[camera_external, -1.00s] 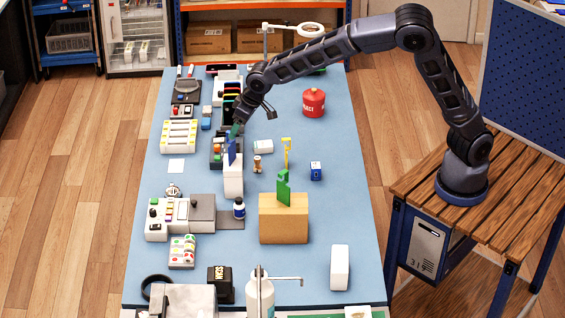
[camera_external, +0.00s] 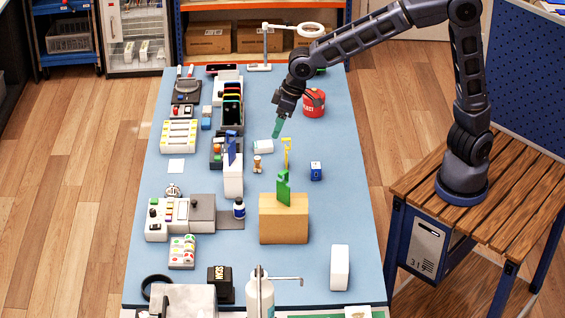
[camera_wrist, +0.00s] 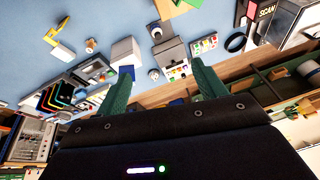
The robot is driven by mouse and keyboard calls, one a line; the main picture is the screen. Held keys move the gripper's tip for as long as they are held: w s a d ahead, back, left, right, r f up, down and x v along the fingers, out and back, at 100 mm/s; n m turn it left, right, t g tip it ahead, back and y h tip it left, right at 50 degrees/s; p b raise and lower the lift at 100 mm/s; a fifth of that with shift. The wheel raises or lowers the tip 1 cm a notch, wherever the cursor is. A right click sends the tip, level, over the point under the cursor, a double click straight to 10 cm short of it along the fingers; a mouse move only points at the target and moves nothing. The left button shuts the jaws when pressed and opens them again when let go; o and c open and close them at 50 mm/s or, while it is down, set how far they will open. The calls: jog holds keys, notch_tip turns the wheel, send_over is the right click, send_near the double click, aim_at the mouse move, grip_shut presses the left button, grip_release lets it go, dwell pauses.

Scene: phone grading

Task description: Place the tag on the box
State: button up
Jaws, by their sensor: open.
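My gripper (camera_external: 277,129) is open and empty above the table, above and left of the yellow tag; its green fingers are apart in the wrist view (camera_wrist: 162,72). A blue tag (camera_external: 231,147) stands upright on a tall white box (camera_external: 233,181), left of and below my gripper. A yellow tag (camera_external: 287,152) stands near the table's middle; it also shows in the wrist view (camera_wrist: 62,46). A green tag (camera_external: 283,188) stands on a tan box (camera_external: 284,225), in front of the yellow one. I cannot tell which tag and box are meant.
A small white block (camera_external: 263,146) lies just below my gripper, with a small wooden figure (camera_external: 257,164) nearby. Devices and phone racks line the left.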

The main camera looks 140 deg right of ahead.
jog(key=s+a+r+n+y, duration=0.1)
jog(key=s+a+r+n, duration=0.15)
jog(key=a, duration=0.65)
jog(key=s+a+r+n+t, duration=0.15)
jog(key=s+a, duration=0.25)
jog(key=a, duration=0.5)
jog(key=s+a+r+n+y, duration=0.1)
jog(key=s+a+r+n, duration=0.15)
jog(key=a, duration=0.55)
jog(key=s+a+f+n, duration=0.1)
jog(key=s+a+n, duration=0.3)
jog(key=s+a, duration=1)
jog(key=shift+s+a, duration=0.25)
jog(key=shift+s, duration=0.95)
jog(key=shift+o, duration=0.2)
jog(key=shift+n, duration=0.25)
